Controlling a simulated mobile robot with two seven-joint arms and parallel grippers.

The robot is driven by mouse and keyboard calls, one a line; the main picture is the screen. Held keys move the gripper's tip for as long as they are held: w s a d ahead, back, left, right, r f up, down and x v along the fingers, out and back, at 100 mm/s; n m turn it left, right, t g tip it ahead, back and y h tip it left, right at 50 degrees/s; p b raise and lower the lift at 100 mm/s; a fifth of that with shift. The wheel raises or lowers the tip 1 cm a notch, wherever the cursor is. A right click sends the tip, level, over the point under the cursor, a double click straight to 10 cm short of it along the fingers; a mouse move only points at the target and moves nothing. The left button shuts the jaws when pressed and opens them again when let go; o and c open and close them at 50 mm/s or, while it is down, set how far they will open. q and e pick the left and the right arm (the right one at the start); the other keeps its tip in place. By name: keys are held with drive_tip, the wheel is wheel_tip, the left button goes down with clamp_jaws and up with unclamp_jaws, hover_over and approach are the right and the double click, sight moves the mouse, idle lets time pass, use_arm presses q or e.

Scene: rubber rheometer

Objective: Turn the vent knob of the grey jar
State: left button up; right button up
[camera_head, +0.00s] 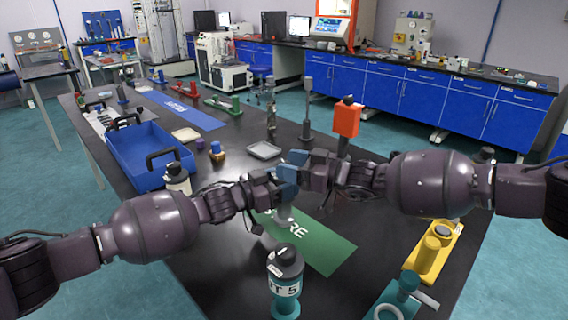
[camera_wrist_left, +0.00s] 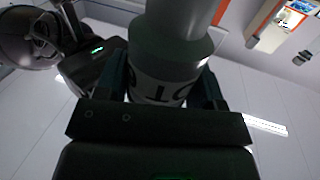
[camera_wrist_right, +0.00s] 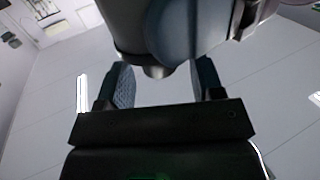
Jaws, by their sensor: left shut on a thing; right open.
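The grey jar (camera_wrist_left: 165,60) is between the fingers of my left gripper (camera_wrist_left: 165,90) in the left wrist view, with part of a dark-lettered white label showing. In the head view a grey part of it (camera_head: 284,213) shows below my left gripper (camera_head: 287,180), above the green mat (camera_head: 325,246). My right gripper (camera_head: 300,160) is open, close beside the left one. In the right wrist view a blue-grey shape (camera_wrist_right: 190,35) lies just beyond the open fingers; I cannot tell whether it is the jar or my left fingertips. The vent knob cannot be made out clearly.
A teal jar (camera_head: 285,283) stands at the near edge. A yellow holder (camera_head: 432,252) and a teal fixture (camera_head: 400,298) are at the right. A blue tote (camera_head: 150,160), a white bottle (camera_head: 177,179) and a grey tray (camera_head: 264,150) stand farther back. A red block (camera_head: 346,118) stands behind my right gripper.

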drive_tip(key=shift+x, duration=0.9)
drive_tip(key=c, duration=0.9)
drive_tip(key=shift+c, duration=0.2)
